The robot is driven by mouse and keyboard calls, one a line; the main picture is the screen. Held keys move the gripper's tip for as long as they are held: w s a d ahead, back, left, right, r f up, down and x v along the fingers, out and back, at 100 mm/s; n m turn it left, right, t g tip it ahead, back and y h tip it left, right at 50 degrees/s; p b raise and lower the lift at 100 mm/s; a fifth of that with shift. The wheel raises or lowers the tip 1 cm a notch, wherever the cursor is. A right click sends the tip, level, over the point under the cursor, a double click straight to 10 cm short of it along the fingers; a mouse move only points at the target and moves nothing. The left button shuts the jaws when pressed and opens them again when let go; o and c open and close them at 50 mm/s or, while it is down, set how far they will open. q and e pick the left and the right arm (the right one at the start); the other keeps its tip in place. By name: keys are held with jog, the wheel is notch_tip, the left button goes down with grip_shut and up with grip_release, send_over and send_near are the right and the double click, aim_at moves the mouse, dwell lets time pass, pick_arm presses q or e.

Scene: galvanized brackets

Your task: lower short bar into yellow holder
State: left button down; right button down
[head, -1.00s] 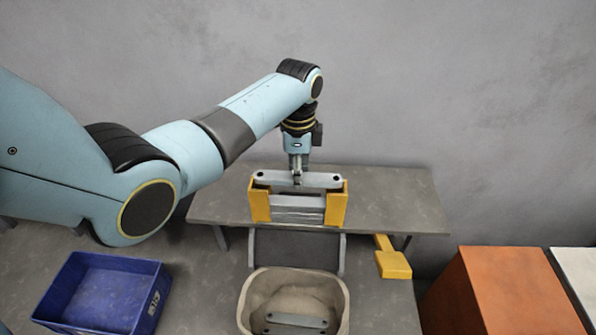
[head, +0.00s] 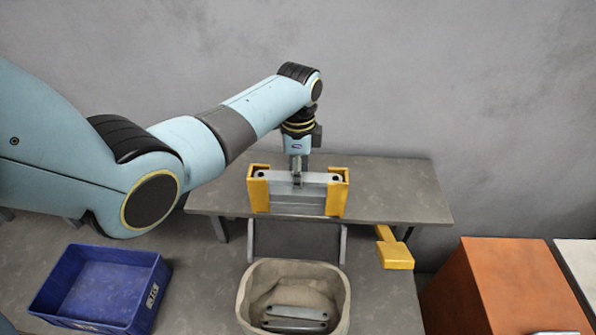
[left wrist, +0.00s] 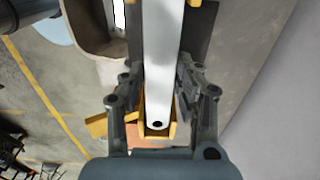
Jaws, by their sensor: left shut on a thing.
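The short bar (head: 312,178) is a grey metal strip with a dark hole near its end. It lies level between the two upright ends of the yellow holder (head: 335,199), on top of other grey bars stacked there. My left gripper (head: 297,182) points down from above and is shut on the bar near its middle. In the left wrist view the bar (left wrist: 163,60) runs lengthwise between the fingers (left wrist: 160,95), and its near end with the hole sits inside a yellow end piece (left wrist: 150,136). My right gripper is not in view.
The holder stands on a grey raised shelf (head: 400,195). In front are a beige bin (head: 245,305) with grey bars in it and a blue crate (head: 45,285) at left. A yellow piece (head: 395,254) juts out at right, near an orange box (head: 500,285).

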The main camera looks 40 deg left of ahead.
pick_arm(q)
jog(key=c, duration=0.9)
grip_release()
notch_tip(320, 180, up, 12)
jog(key=shift+r, duration=0.1)
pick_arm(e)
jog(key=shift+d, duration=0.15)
